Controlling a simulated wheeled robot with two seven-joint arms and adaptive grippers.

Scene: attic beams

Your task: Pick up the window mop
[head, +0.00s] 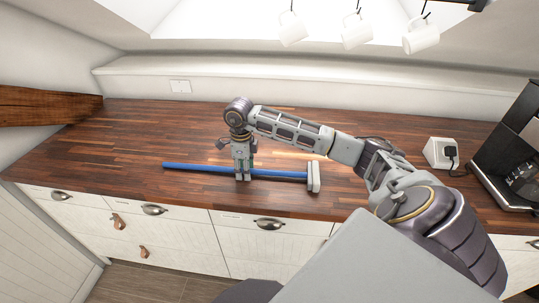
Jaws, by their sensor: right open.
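The window mop lies on the wooden countertop (110,150), with a long blue handle (280,174) running left to right and a pale grey head (314,177) at its right end. My right gripper (243,176) points down over the middle of the handle, its fingers at the handle and open. The fingers hide a short stretch of the handle, and I cannot tell whether they touch it. My left gripper does not show.
White mugs (357,34) hang above the counter at the back. A white socket box (440,153) and a dark coffee machine (515,150) stand at the right. A wooden beam (45,106) juts in at the left. Drawers with handles line the front. The counter left of the mop is clear.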

